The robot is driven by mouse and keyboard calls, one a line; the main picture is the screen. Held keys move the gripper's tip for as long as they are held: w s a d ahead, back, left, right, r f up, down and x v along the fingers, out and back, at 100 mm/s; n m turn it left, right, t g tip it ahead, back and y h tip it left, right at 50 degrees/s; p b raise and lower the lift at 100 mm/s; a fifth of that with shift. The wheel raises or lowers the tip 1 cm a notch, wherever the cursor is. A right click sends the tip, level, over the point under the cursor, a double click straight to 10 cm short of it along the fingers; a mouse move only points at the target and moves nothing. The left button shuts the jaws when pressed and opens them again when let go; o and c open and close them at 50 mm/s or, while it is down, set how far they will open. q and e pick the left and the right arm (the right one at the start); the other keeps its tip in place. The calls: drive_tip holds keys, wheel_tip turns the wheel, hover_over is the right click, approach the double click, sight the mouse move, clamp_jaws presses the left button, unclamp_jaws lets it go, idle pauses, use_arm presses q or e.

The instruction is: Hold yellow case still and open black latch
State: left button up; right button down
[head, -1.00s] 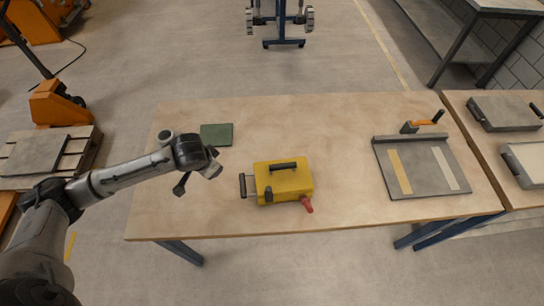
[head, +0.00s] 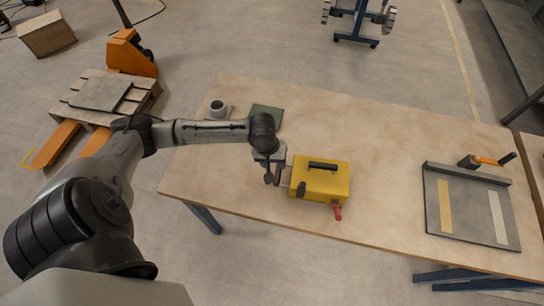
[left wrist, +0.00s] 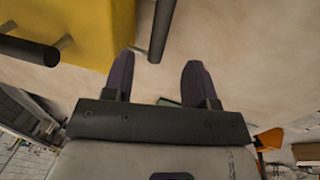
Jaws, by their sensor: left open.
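The yellow case (head: 335,185) stands on the wooden table, with a black carrying handle (head: 322,166) on top. The black latch (head: 301,188) is on its front near the left corner, and a red handle (head: 338,212) sticks out at the front. My left gripper (head: 272,178) is open and empty, just left of the case. In the left wrist view the fingers (left wrist: 160,72) are apart. A black bar (left wrist: 162,25) ends near the gap between their tips; I cannot tell whether they touch. The case (left wrist: 80,30) fills the upper left there. My right gripper is not in view.
A green mat (head: 267,115) and a grey round cup-like item (head: 218,108) lie behind my left arm. A grey tray (head: 470,215) with two strips and an orange-handled tool (head: 487,160) stand at the right. Bare table separates case and tray.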

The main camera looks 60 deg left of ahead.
sight(279, 176)
use_arm(q)
drive_tip(key=f, duration=0.3)
drive_tip(key=w+d+f+b, duration=0.1)
drive_tip(key=f, duration=0.2)
drive_tip(key=f+b, duration=0.1)
drive_tip(key=f, duration=0.3)
drive_tip(key=shift+w+d, duration=0.2)
drive_tip(key=shift+r, duration=0.1)
drive_tip(key=shift+c, duration=0.3)
drive_tip(key=c, duration=0.9)
clamp_jaws()
